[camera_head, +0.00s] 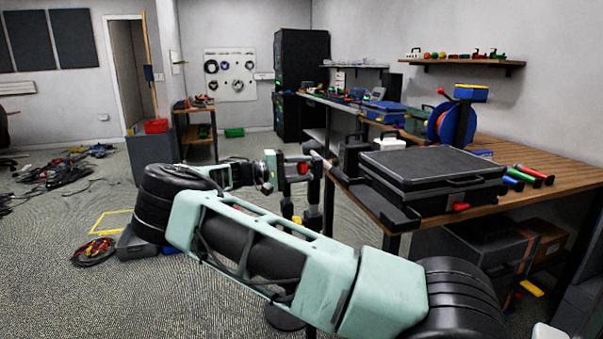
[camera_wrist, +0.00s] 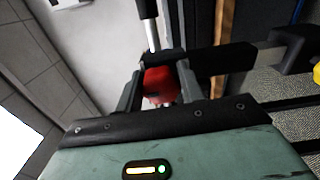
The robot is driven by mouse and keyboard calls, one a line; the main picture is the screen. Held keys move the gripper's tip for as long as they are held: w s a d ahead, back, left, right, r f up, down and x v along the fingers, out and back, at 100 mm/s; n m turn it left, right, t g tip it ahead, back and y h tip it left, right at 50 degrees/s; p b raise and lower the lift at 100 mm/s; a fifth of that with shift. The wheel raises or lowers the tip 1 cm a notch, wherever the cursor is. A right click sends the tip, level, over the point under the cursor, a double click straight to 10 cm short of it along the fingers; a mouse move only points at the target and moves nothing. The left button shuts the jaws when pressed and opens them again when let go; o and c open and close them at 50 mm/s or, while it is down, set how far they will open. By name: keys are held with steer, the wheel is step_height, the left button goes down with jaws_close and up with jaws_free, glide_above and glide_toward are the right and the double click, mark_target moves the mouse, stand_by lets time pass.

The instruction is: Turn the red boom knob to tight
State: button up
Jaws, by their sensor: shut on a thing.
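The red boom knob (camera_wrist: 158,84) sits between the two dark fingers of my gripper (camera_wrist: 158,92) in the wrist view. The fingers are shut on it, one on each side. A black and silver boom rod (camera_wrist: 152,35) runs up from just above the knob. In the head view my gripper (camera_head: 302,172) is at the left end of the workbench, with the red knob (camera_head: 303,167) between its fingers. Any mark for tight or loose on the knob cannot be made out.
The workbench (camera_head: 500,145) holds a black case (camera_head: 430,165), a blue and red cable reel (camera_head: 440,125) and several coloured tubes. A dark stand rises close beside my gripper.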

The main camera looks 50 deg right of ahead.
steer(key=shift+m, duration=0.3)
stand_by(0.4)
steer(key=o, duration=1)
steer(key=shift+c, duration=0.2)
steer(key=shift+f, duration=0.1)
